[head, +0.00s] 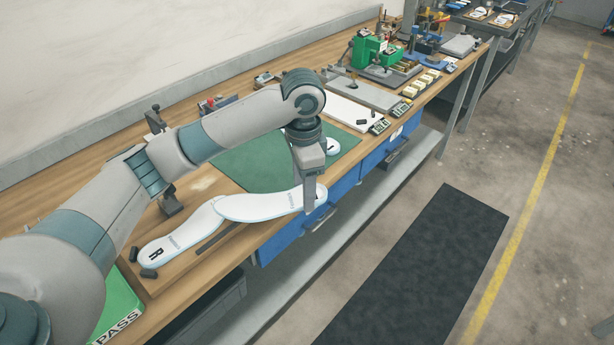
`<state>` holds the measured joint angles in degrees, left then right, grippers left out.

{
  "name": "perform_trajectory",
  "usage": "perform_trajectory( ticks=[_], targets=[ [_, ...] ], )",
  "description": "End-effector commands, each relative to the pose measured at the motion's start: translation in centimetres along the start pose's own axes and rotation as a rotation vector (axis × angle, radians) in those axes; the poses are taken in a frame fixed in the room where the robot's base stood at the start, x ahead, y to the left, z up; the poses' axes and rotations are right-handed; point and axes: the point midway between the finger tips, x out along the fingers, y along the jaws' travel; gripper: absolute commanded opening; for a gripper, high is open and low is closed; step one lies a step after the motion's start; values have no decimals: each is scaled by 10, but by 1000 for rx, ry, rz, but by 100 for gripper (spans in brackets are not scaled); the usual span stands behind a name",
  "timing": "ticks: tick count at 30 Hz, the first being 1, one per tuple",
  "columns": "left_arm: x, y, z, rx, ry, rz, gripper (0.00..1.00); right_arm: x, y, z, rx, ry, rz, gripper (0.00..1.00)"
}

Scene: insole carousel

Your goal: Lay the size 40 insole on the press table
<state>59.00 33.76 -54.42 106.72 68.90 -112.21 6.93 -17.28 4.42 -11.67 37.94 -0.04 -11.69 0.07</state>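My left gripper (311,208) comes down over the front edge of the bench, with one finger in front of a white insole (255,207). It looks shut on this insole near its right end; the other finger is hidden. The insole's right end shows against the blue drawer fronts, past the bench edge. A second white insole (178,238), marked R, lies at left, its far end meeting the held one. Part of another white piece with a dark mark (332,147) shows on the green mat (232,170). Size markings are too small to read. My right gripper is out of view.
A green machine (372,50) stands farther along the bench, with a grey plate (365,93) and a white board (345,112) nearer. Small dark displays (380,126) sit by the front edge. A green PASS box (118,308) is at lower left. Dark posts (168,203) rise near the insoles.

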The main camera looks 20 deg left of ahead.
Motion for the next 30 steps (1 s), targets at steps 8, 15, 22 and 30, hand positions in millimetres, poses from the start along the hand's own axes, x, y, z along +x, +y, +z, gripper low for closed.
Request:
perform_trajectory(
  ticks=[8,15,22,30],
  targets=[
    [34,31,26,-214,-3,3,29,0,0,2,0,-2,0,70],
    [86,80,66,-564,-5,4,29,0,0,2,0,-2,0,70],
    [125,116,95,-851,-2,2,29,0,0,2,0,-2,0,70],
    [136,124,103,-942,2,-3,29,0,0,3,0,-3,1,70]
  ],
)
